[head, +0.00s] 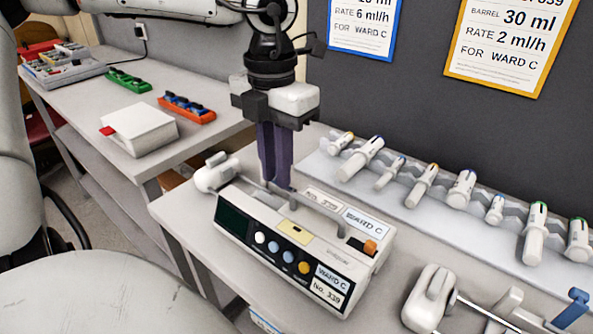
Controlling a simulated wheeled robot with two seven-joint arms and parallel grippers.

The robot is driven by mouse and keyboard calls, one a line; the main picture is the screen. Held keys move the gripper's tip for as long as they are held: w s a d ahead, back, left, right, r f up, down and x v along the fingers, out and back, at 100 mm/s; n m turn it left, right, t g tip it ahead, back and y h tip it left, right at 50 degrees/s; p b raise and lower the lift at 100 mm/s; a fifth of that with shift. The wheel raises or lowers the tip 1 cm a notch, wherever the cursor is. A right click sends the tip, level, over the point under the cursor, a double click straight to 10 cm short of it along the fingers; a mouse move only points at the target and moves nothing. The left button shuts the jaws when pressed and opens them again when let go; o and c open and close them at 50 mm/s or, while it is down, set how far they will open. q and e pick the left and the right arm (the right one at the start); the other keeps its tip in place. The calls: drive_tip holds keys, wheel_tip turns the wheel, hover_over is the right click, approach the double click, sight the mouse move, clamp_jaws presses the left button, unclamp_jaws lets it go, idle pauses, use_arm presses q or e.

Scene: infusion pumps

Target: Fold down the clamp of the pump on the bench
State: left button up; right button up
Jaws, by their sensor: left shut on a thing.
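The pump (285,268) stands on the bench. It is white, with a dark screen, a row of round buttons and labels reading WARD C and No. 339. A grey bar-like clamp (318,198) shows along its top. My left gripper (276,182) points straight down at the back of the pump top, its dark fingers shut on the clamp. The fingers hide the held part, so its exact angle is hard to tell. A rounded white part (212,175) sticks out at the pump's left end. My right gripper is not in view.
Several syringes (462,190) lie in a rack behind and right of the pump. A white unit with a rod (430,298) stands at the lower right. A side table at left holds a white box (140,130) and orange (187,107) and green (128,82) racks.

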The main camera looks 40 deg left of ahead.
use_arm(q)
drive_tip(key=o, duration=0.4)
wheel_tip(320, 180, up, 5)
drive_tip(key=p, duration=0.3)
drive_tip(key=shift+f, duration=0.1)
drive_tip(key=shift+r+p, duration=0.8)
drive_tip(key=shift+r, duration=0.35)
drive_tip(key=shift+f, duration=0.1)
